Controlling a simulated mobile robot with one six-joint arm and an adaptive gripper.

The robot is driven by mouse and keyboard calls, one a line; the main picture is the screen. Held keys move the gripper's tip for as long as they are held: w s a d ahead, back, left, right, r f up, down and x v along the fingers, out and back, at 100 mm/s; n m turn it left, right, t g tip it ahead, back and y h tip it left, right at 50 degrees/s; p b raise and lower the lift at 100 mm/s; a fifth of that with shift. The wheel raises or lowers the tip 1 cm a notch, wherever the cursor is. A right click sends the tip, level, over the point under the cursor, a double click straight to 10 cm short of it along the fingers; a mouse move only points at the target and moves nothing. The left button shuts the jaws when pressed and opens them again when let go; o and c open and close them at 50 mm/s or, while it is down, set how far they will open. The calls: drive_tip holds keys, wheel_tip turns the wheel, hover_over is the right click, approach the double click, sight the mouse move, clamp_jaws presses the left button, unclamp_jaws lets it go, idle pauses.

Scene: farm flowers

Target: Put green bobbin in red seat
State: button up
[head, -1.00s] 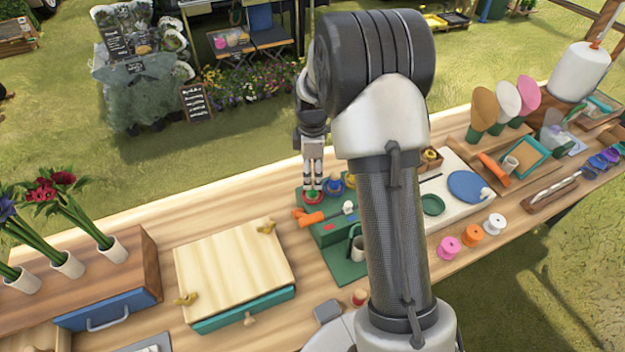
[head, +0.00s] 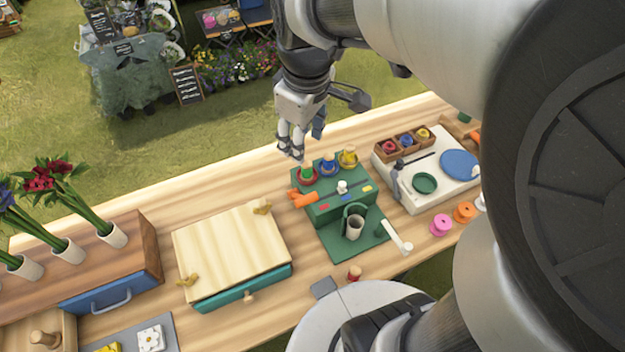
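The green bobbin (head: 307,170) stands upright in the red seat (head: 299,178), at the left end of the back row on the green stand (head: 325,212). A blue seat (head: 328,170) and a yellow seat (head: 348,159) sit to its right, each with a bobbin-like piece. My gripper (head: 292,157) hangs above the bench just behind and left of the green bobbin, apart from it. Its fingers look parted, with nothing between them.
An orange-handled tool (head: 302,198) lies at the stand's left front. A wooden box (head: 404,146) with coloured pieces is to the right. A lidded box (head: 232,250) is to the left. Pink (head: 440,224) and orange (head: 464,212) spools stand at front right.

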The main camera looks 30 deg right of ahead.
drive_tip(key=s+a+m+t, duration=0.1)
drive_tip(key=s+a+m, duration=0.1)
drive_tip(key=s, duration=0.5)
drive_tip(key=s+a+r+m+t, duration=0.1)
drive_tip(key=s+m, duration=0.3)
drive_tip(key=s, duration=0.4)
drive_tip(key=shift+s+a+m, duration=0.25)
drive_tip(key=shift+a+m, duration=0.05)
drive_tip(key=shift+a, duration=0.05)
drive_tip(key=shift+c, duration=1)
drive_tip(key=shift+a, duration=0.15)
